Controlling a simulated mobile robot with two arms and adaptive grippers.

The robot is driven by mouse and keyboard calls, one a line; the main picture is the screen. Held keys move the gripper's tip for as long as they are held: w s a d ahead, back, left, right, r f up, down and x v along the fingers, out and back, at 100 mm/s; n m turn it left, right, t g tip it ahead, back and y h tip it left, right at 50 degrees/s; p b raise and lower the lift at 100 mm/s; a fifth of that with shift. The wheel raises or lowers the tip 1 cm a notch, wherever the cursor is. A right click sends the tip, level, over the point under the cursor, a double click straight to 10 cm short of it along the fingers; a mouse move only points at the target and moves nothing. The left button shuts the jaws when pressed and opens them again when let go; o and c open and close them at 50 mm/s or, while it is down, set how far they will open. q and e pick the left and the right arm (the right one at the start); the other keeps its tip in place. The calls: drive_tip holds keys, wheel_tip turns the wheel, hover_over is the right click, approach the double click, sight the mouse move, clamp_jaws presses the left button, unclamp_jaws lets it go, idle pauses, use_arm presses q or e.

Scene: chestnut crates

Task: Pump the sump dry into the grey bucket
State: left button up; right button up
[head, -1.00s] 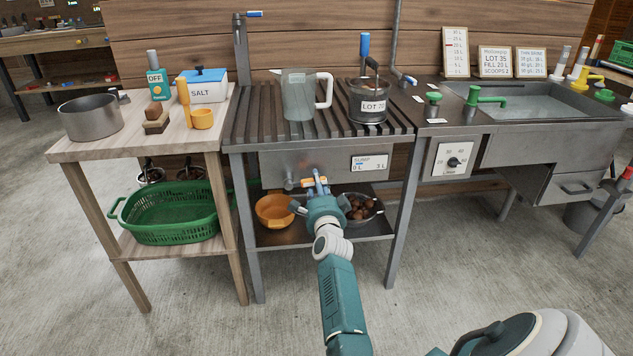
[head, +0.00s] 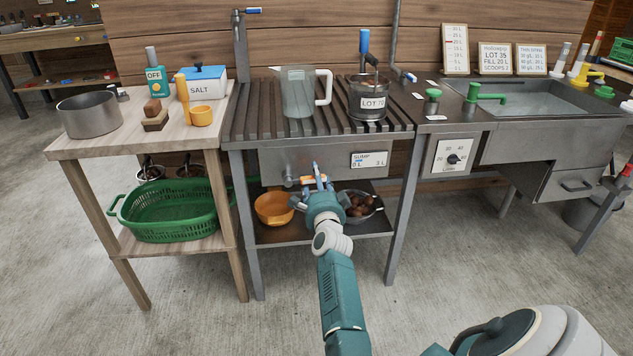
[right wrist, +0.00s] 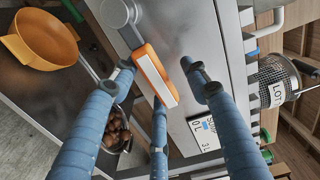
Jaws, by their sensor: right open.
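The sump (head: 335,160) is the steel box under the slatted rack; its gauge label (head: 371,160) reads 0 L to 3 L with a short blue bar. An orange-and-white handle (right wrist: 155,75) on a grey fitting sticks out from its front. My right gripper (head: 318,182) is at this handle, its fingers spread open on both sides of it in the right wrist view (right wrist: 160,92); I cannot tell whether they touch it. A grey bucket (head: 580,217) stands on the floor under the sink at the right, partly hidden. My left gripper is not in view.
On the shelf below the sump are an orange bowl (head: 273,209) and a metal bowl of chestnuts (head: 372,216). The floor in front is free.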

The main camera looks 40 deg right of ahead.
wheel_tip(320, 180, up, 10)
drive_tip(key=shift+a+f, duration=0.1)
drive_tip(key=shift+f, duration=0.15)
drive_tip(key=shift+c, duration=0.5)
